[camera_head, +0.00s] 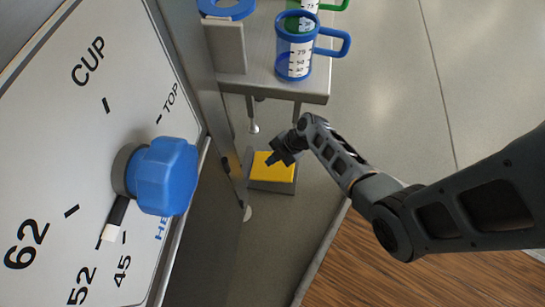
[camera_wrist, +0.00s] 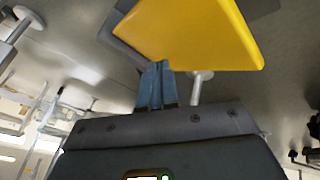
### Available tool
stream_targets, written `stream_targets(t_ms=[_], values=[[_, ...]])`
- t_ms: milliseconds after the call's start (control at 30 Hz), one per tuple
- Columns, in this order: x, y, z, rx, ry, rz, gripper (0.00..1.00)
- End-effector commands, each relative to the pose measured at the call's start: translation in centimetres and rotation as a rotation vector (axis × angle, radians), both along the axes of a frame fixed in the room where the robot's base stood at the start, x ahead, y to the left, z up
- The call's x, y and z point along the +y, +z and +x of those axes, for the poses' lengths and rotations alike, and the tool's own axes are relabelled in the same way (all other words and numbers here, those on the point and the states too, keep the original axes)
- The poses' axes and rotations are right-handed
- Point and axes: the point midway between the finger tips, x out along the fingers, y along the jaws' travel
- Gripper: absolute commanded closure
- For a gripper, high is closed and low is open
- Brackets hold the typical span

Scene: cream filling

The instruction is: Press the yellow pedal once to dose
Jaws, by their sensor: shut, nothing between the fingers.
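The yellow pedal (camera_head: 271,167) sits in a grey base low on the floor, beside the machine's metal side and below the small metal table. In the wrist view the pedal (camera_wrist: 190,32) fills the upper middle. There the shut fingers (camera_wrist: 155,68) overlap the pedal's near edge. I cannot tell whether they touch it. Part of the pedal's top edge is hidden by my gripper in the head view.
A dial panel with a blue knob (camera_head: 167,176) stands close on the left. A blue measuring cup (camera_head: 294,52), a green cup (camera_head: 301,20) and a blue ring (camera_head: 227,8) are on the metal table (camera_head: 272,88). Grey floor (camera_head: 400,120) is open to the right.

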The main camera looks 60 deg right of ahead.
Motion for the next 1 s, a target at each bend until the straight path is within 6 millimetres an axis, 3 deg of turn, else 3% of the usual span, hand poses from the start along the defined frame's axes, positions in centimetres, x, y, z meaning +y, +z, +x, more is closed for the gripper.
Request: stream_targets(t_ms=[1000], values=[[-0.08, -0.81, -0.2, 0.0, 0.0, 0.0, 1.0]])
